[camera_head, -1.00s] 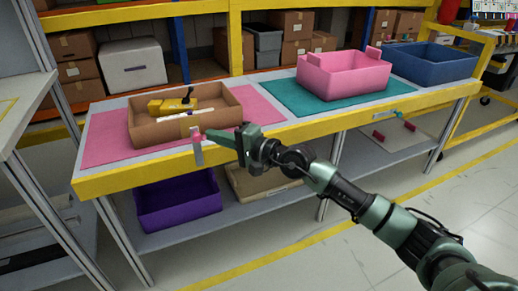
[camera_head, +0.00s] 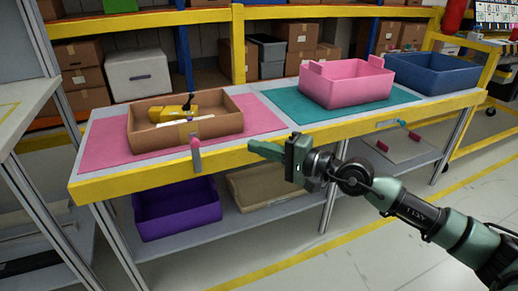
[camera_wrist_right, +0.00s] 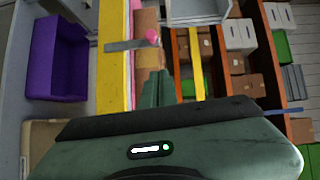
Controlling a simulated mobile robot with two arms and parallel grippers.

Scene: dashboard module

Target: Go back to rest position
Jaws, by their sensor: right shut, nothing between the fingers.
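My right gripper (camera_head: 268,151) is shut and empty in the head view, in front of the workbench's yellow front edge. Its green fingers point left; they also show in the right wrist view (camera_wrist_right: 157,90). A brown box (camera_head: 150,139) stands on the pink mat (camera_head: 105,147), left of the gripper, with a yellow tool (camera_head: 172,113) in it. A grey lever with a pink tip (camera_head: 196,155) sits at the bench's front edge, apart from the fingers. My left gripper is not in view.
A pink bin (camera_head: 345,90) stands on a teal mat (camera_head: 285,105), with a blue bin (camera_head: 432,75) to its right. A purple bin (camera_head: 178,210) and a tan box (camera_head: 262,190) sit on the lower shelf. The floor in front is clear.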

